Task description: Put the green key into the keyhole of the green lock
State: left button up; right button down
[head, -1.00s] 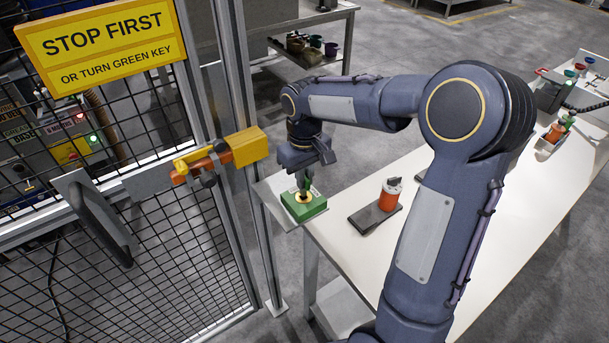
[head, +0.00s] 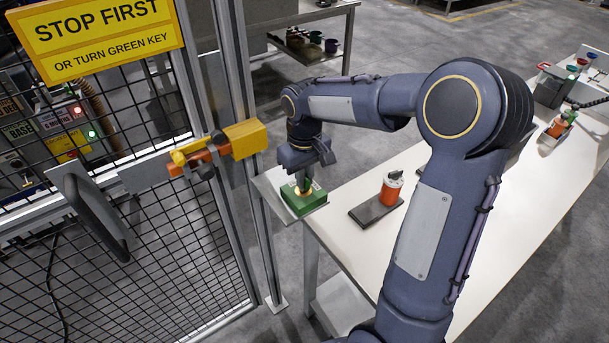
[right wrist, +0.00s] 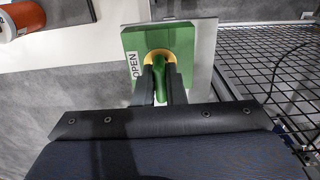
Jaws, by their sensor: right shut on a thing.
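The green lock (head: 303,203) is a green box with a yellow ring around its keyhole, on a small pale shelf by the fence post. It also shows in the right wrist view (right wrist: 183,37), with an "OPEN" label beside the ring. My right gripper (head: 304,178) is directly above the lock, pointing down. Its two dark fingers are shut on the green key (right wrist: 160,84). The key's lower end is at the yellow ring (right wrist: 159,55); the fingers hide how deep it sits. My left gripper is not in view.
An orange cylinder (head: 392,190) with a grey top stands on a dark plate on the white table (head: 345,250). The mesh gate with a yellow and orange latch (head: 235,144) is close left of the lock. More coloured items lie at the table's far end.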

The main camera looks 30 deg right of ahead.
jog(key=shift+f, duration=0.25)
jog(key=c, duration=1.4)
grip_release()
notch_tip(320, 180, up, 8)
jog(key=shift+f+b, duration=0.2)
jog(key=shift+b, duration=0.2)
jog(key=shift+r, duration=0.15)
